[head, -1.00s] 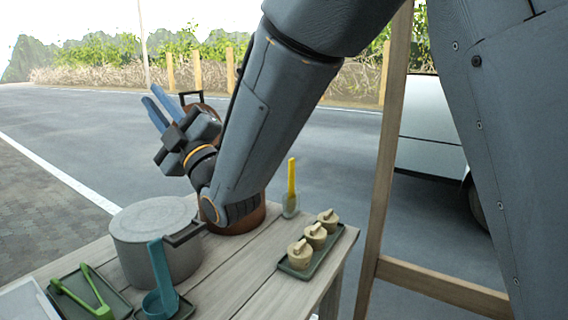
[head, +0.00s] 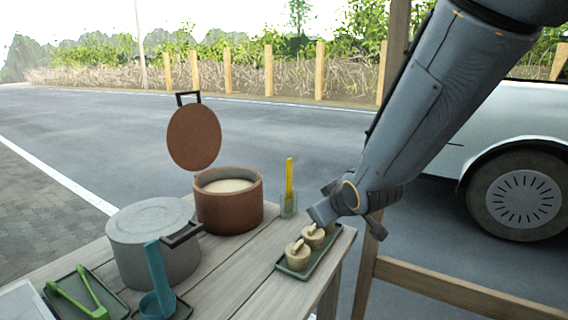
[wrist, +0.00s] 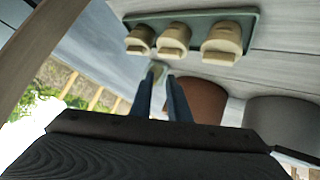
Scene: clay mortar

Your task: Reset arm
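My gripper (wrist: 161,92) shows two blue fingers apart with nothing between them in the wrist view. In the head view its body (head: 326,209) is above the back end of the small tray, right of the yellow-handled utensil; its fingers are hidden there. The arm reaches down from the upper right. The brown pot (head: 229,212) stands open with pale contents. Its brown lid (head: 194,137) is upright above the pot's back left.
A dark green tray (head: 318,263) holds tan lidded pieces (head: 298,259). A yellow-handled utensil (head: 289,179) stands in a clear cup. A grey lidded pot (head: 152,256), blue ladle (head: 158,275) and green tongs (head: 72,302) are at left. A wooden post (head: 372,265) stands right of the table.

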